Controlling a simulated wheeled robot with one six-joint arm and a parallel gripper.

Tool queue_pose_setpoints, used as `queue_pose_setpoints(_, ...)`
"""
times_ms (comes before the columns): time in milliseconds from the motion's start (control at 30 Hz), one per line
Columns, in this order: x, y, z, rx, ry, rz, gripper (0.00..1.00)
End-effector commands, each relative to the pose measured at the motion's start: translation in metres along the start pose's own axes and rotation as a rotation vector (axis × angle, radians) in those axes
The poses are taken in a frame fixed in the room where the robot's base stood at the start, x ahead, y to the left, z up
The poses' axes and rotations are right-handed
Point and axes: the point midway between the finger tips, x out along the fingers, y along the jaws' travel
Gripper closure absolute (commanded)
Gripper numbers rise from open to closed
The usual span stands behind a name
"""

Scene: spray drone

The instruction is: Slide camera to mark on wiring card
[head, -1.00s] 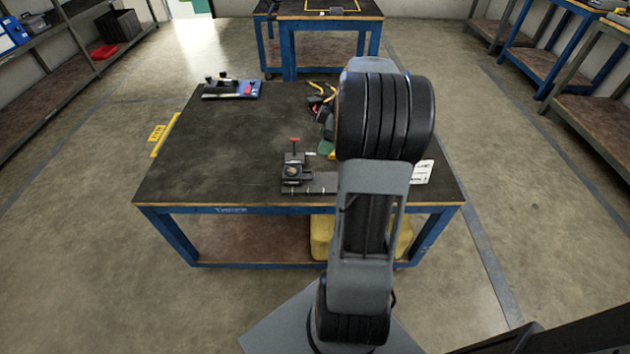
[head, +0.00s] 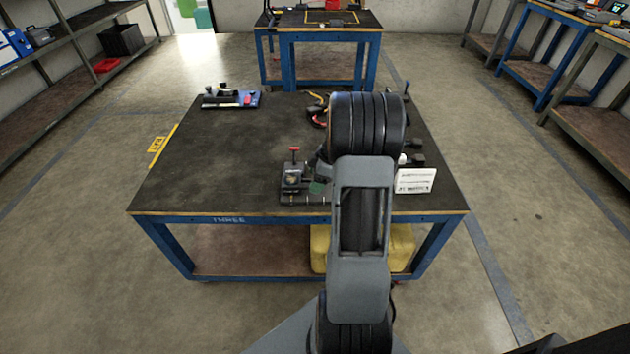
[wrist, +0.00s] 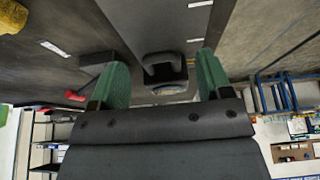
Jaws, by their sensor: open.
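A dark carriage block (head: 292,178), which looks like the camera, sits on a low rail (head: 304,199) with light marks at the table's front edge. A red-topped handle (head: 295,151) stands up behind it. The white wiring card (head: 415,181) stands right of my arm; its print is too small to read. My gripper (wrist: 161,62) is open, with its green fingers apart. A dark block (wrist: 165,72) shows between the fingers in the wrist view; I cannot tell whether they touch it. In the head view one green finger (head: 317,187) shows just right of the carriage; my arm hides the rest.
The table's left half (head: 220,160) is clear. Several dark items, including a tool with yellow grips (head: 317,98), lie behind my arm.

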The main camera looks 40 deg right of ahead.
Motion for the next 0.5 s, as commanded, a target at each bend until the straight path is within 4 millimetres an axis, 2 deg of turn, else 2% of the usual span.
queue_pose_setpoints(133,0.0073,-0.0002,0.0001,0.000,0.000,0.000,0.28)
queue_pose_setpoints(433,0.0085,-0.0002,0.0001,0.000,0.000,0.000,0.28)
queue_pose_setpoints(500,0.0084,-0.0002,0.0001,0.000,0.000,0.000,0.33)
